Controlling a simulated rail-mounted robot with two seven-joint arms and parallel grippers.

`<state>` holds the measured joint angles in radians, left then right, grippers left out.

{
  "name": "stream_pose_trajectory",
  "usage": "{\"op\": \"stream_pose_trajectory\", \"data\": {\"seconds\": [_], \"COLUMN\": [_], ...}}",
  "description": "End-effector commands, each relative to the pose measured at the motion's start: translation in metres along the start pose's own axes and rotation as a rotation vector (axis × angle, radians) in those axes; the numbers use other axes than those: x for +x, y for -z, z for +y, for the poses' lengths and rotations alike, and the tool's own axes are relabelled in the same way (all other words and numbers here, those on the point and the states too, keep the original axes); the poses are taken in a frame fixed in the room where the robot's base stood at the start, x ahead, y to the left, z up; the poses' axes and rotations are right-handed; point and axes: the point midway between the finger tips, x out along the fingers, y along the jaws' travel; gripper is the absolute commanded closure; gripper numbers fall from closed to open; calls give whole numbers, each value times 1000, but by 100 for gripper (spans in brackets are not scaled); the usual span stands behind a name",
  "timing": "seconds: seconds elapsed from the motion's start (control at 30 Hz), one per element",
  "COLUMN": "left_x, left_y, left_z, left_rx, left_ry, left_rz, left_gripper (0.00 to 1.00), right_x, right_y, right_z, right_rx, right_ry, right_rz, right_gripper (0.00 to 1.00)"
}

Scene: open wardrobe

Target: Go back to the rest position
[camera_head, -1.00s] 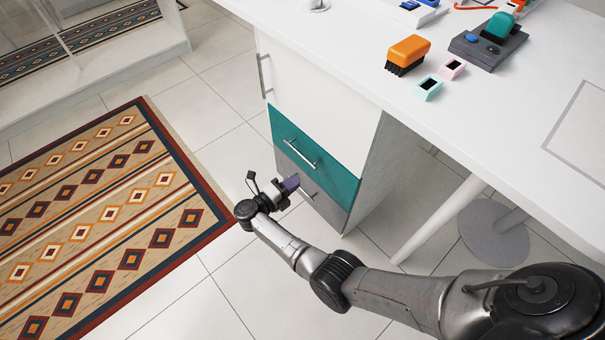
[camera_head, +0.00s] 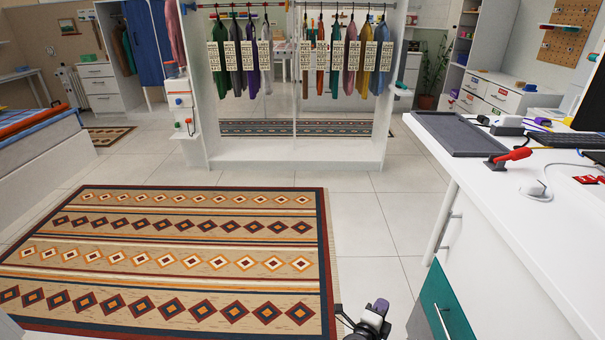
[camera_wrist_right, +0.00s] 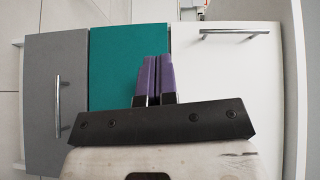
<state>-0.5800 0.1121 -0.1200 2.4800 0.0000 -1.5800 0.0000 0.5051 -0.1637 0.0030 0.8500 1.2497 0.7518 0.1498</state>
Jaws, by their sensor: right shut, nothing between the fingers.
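My right gripper (camera_head: 379,308) shows at the bottom edge of the head view, low over the floor tiles between the rug and the desk's drawers. In the right wrist view its purple fingers (camera_wrist_right: 153,77) are pressed together with nothing between them. They point at the teal drawer front (camera_wrist_right: 112,62), which also shows in the head view (camera_head: 437,303). How close the fingertips are to it I cannot tell. The rest of my right arm is below the picture. My left gripper is not in view.
The white desk (camera_head: 515,190) stands on the right, with a grey tray (camera_head: 455,133) and a red-handled tool (camera_head: 511,156) on it. A patterned rug (camera_head: 180,255) covers the floor to the left. An open wardrobe (camera_head: 290,150) with hanging clothes is ahead. Bare tiles (camera_head: 375,225) lie between.

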Motion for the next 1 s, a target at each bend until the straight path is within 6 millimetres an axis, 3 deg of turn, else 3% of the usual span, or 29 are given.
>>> {"op": "stream_pose_trajectory", "data": {"seconds": [0.1, 0.3, 0.4, 0.53, 0.67, 0.77, 0.87, 1.0], "left_x": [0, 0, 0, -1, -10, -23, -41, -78], "left_y": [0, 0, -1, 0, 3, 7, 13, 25], "left_z": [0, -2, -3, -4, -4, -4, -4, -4], "left_rx": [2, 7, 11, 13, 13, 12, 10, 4], "left_ry": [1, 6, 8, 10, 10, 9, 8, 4], "left_rz": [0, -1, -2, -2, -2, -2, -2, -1], "left_gripper": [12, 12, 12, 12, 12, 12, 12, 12], "right_x": [1, -23, -41, -66, -93, -114, -137, -177], "right_y": [-41, -93, -106, -109, -90, -60, -14, 66], "right_z": [-39, -106, -136, -167, -183, -189, -193, -204], "right_rx": [-62, -246, -379, -592, -843, -1049, -1259, -1488], "right_ry": [88, 253, 333, 414, 431, 394, 302, 125], "right_rz": [-257, -648, -814, -989, -1124, -1196, -1239, -1232], "right_gripper": [100, 100, 100, 100, 100, 100, 100, 100]}}
